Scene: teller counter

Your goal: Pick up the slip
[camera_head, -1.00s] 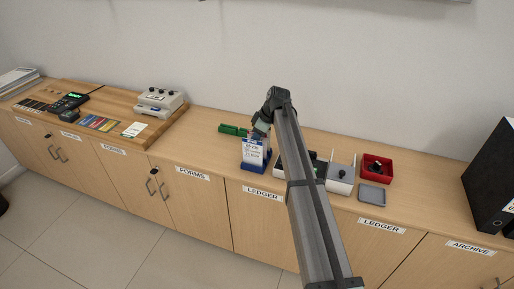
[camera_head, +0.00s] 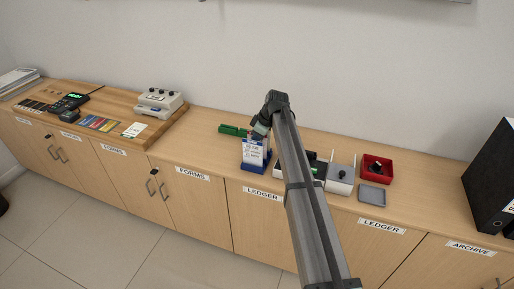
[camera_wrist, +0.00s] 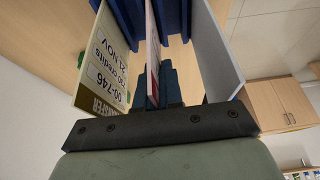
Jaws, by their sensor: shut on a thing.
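A blue slip holder (camera_head: 254,168) stands on the counter near its front edge, with white printed slips upright in it. In the wrist view the holder (camera_wrist: 174,18) has slips in separate slots. A printed slip (camera_wrist: 104,75) reading "00-746", "credits" and "21 NOV" is on the left. A thin slip with a reddish face (camera_wrist: 152,45) is in the middle, seen nearly edge-on. A pale blank-looking slip (camera_wrist: 217,50) is on the right. My gripper (camera_wrist: 156,84) is shut on the middle slip, between the other two. In the head view my gripper (camera_head: 260,134) is at the holder's top, partly hidden.
Green blocks (camera_head: 234,130) lie behind and left of the holder. A grey-white box (camera_head: 340,178), a red tray (camera_head: 377,168) and a grey pad (camera_head: 372,195) lie to the right, beyond my arm. The counter left of the holder is clear up to a wooden board (camera_head: 150,130).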

